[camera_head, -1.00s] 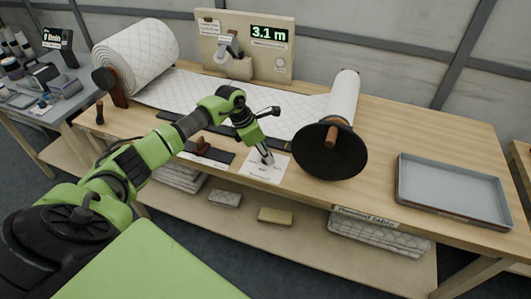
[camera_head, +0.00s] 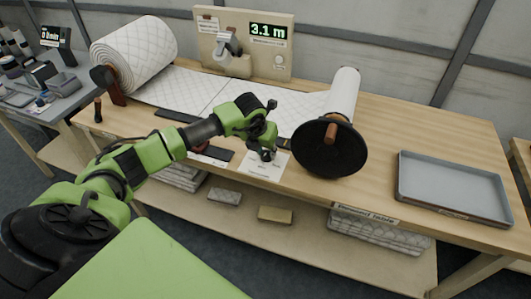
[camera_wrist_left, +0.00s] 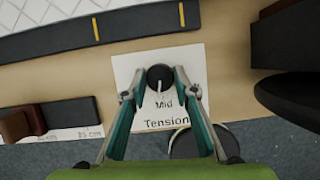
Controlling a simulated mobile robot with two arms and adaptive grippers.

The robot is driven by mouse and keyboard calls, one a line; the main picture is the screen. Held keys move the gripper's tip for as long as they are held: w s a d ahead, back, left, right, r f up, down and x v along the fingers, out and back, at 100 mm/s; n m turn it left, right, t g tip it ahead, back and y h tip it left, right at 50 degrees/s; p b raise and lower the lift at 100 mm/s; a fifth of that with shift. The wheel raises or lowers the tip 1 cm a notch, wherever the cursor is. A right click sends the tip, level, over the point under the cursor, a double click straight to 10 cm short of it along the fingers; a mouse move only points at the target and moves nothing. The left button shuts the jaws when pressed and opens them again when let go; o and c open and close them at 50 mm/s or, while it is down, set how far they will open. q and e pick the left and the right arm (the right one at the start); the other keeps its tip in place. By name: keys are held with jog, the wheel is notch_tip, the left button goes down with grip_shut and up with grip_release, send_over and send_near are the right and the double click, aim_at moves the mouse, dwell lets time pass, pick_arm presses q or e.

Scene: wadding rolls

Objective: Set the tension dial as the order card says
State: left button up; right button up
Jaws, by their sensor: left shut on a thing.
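The tension dial (camera_wrist_left: 160,77) is a small dark round knob with a pale pointer line, on a white plate (camera_wrist_left: 190,60) printed "Mid" and "Tension" at the table's front edge. My left gripper (camera_wrist_left: 158,82) has its two fingers closed on either side of the dial, seen from above in the wrist view. In the head view the left gripper (camera_head: 266,154) is over the same white plate (camera_head: 262,170), and the dial is mostly hidden. I cannot read an order card; small white cards (camera_head: 208,23) on the back board are too small. My right gripper is not in view.
A large quilted wadding roll (camera_head: 135,55) stands at left, its sheet across the table. A smaller roll with a black disc (camera_head: 318,160) stands right of the dial. A board display (camera_head: 268,31) reads 3.1 m. A grey tray (camera_head: 452,208) lies at right.

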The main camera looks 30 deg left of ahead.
pick_arm(q)
jog(key=shift+n+y+b, duration=0.4)
jog(key=shift+n+b, duration=0.05)
jog(key=shift+n, duration=0.55)
jog(key=o, duration=1.1)
jog(key=v, duration=1.2)
jog(key=shift+w+r, duration=0.1)
jog(key=shift+w, duration=0.15)
jog(key=shift+s, duration=0.1)
